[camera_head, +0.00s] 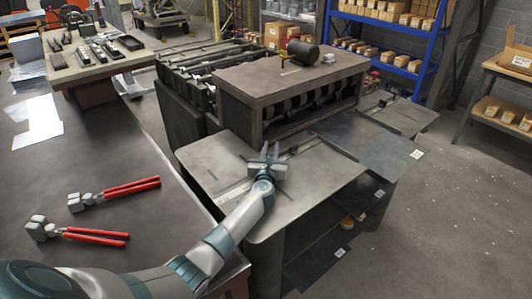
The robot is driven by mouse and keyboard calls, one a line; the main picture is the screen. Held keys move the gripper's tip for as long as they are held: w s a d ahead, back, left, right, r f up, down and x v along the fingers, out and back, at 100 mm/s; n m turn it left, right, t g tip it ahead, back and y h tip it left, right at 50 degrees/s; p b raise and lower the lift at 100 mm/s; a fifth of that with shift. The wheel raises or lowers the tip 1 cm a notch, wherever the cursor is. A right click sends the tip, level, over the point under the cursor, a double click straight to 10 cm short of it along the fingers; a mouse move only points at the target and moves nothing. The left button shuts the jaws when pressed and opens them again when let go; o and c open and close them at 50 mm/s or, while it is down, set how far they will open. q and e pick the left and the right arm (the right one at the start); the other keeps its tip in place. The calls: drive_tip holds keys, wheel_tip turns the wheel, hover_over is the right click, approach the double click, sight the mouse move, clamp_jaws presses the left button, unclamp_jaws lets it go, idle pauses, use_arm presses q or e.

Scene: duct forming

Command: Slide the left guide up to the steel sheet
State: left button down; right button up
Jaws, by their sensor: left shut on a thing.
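My left gripper (267,156) is over the flat infeed table (210,155) of the forming machine, its fingers pointing toward the machine. It is shut on the left guide, which is mostly hidden by the fingers; a dark piece (292,151) shows just to the right of them. A darker bluish steel sheet (375,143) with a white label lies farther right, apart from the gripper. A thin dark bar (335,151) runs along the sheet's left side. My right gripper is out of view.
The roll-forming machine (290,78) stands behind the table, with a dark motor on top. Two red-handled tools (118,188) lie on the dark bench at left. Sheets with labels are stored under the table.

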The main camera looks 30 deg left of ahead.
use_arm(q)
drive_tip(key=shift+r, duration=0.15)
drive_tip(key=c, duration=1.8)
unclamp_jaws()
drive_tip(key=shift+c, duration=0.2)
drive_tip(key=o, duration=0.3)
drive_tip(key=shift+w+d, duration=0.1)
drive_tip(key=shift+s, duration=0.2)
drive_tip(key=shift+s+d, duration=0.2)
drive_tip(key=shift+s, duration=0.35)
drive_tip(key=b+v, duration=0.1)
drive_tip(key=v, duration=1.5)
drive_tip(key=shift+w, duration=0.1)
